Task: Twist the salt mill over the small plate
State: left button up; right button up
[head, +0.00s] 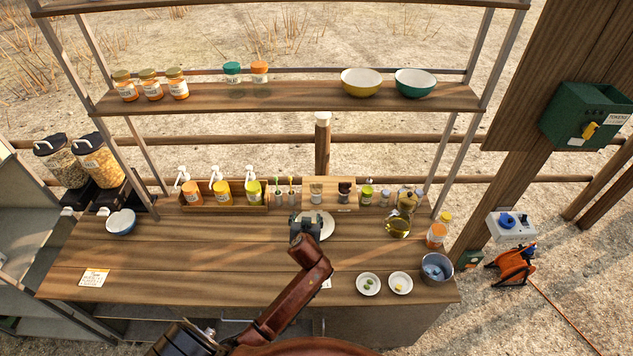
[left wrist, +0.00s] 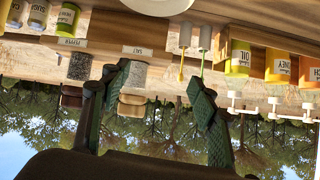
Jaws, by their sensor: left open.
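The salt mill (head: 316,191), clear with pale contents, stands in a wooden rack at the back of the counter. The small white plate (head: 328,229) lies on the counter in front of the rack, partly hidden by my left gripper (head: 305,221). It shows at the top edge of the left wrist view (left wrist: 164,4). My left gripper (left wrist: 158,85) is open and empty; the mill appears beyond its fingers, nearer one finger. My right gripper is out of view.
The pepper mill (head: 344,191) stands right beside the salt mill. Two small dishes (head: 369,284) and a metal bucket (head: 437,268) are front right. The counter's left middle is clear.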

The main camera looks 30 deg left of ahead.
pick_arm(q)
jog(key=n+t+y, duration=0.1)
jog(key=t, duration=0.1)
send_near(317, 184)
jog(key=x, duration=0.3)
jog(key=p+x, duration=0.1)
jog(key=x, duration=0.5)
jog(key=shift+w+a+f+p, duration=0.1)
jog(key=shift+w+a+p, duration=0.1)
jog(key=shift+p, duration=0.15)
jog(key=shift+w+a+f, duration=0.2)
jog(key=shift+w+a, duration=0.05)
jog(key=shift+w, duration=0.05)
jog(key=shift+w+a, duration=0.1)
jog(key=shift+c, duration=0.3)
